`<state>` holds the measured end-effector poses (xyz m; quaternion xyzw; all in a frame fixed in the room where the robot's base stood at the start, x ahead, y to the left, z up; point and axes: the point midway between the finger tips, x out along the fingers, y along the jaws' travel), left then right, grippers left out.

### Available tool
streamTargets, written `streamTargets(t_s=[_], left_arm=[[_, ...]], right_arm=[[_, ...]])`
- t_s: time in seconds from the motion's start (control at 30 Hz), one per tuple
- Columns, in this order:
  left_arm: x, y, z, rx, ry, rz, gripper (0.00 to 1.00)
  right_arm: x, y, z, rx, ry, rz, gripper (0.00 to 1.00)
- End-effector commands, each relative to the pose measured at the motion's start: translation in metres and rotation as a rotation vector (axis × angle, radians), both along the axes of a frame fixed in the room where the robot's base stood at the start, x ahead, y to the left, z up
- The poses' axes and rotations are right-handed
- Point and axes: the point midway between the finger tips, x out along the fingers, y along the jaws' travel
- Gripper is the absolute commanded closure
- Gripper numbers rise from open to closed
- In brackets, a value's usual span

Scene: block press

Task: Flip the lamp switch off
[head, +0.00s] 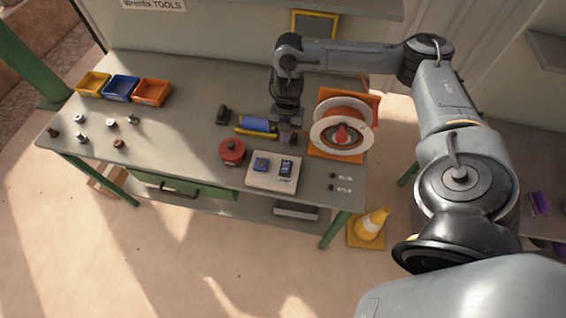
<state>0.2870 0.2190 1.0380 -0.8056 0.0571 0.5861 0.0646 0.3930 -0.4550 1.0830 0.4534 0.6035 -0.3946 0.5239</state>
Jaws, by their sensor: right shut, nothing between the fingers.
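A pale switch plate (255,183) lies near the front edge of the green workbench. It carries a dark rocker switch (286,168) on its right and a blue control (261,164) on its left. I cannot tell which way the rocker is tipped. My right gripper (287,138) points down just behind the plate, close to the rocker switch. It is shut and empty; its fingertips are small and dark here, and I cannot tell whether they touch anything. I cannot make out a lamp for certain. My left gripper is out of view.
A red round object (232,151) stands left of the plate. A blue roll (257,124) and an orange-framed spool (342,128) flank my right gripper. Yellow, blue and orange bins (152,92) sit at the back left.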

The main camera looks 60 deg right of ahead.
Motion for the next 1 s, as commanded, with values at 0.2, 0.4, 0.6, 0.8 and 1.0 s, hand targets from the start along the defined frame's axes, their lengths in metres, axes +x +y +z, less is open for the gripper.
streamTargets(t_s=[0.2,0.4,0.6,0.8,1.0], left_arm=[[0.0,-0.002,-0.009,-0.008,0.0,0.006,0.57],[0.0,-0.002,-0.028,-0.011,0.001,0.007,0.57],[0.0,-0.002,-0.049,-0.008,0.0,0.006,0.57],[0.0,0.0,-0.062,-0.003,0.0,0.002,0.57],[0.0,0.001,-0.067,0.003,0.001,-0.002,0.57]], right_arm=[[-0.001,0.002,-0.013,0.0,0.001,0.001,1.0],[-0.002,0.006,-0.043,0.001,0.002,0.001,1.0],[-0.004,0.011,-0.08,0.002,0.004,-0.001,1.0],[-0.005,0.016,-0.111,0.003,0.002,0.001,1.0],[-0.005,0.018,-0.13,0.001,0.0,0.001,1.0]])
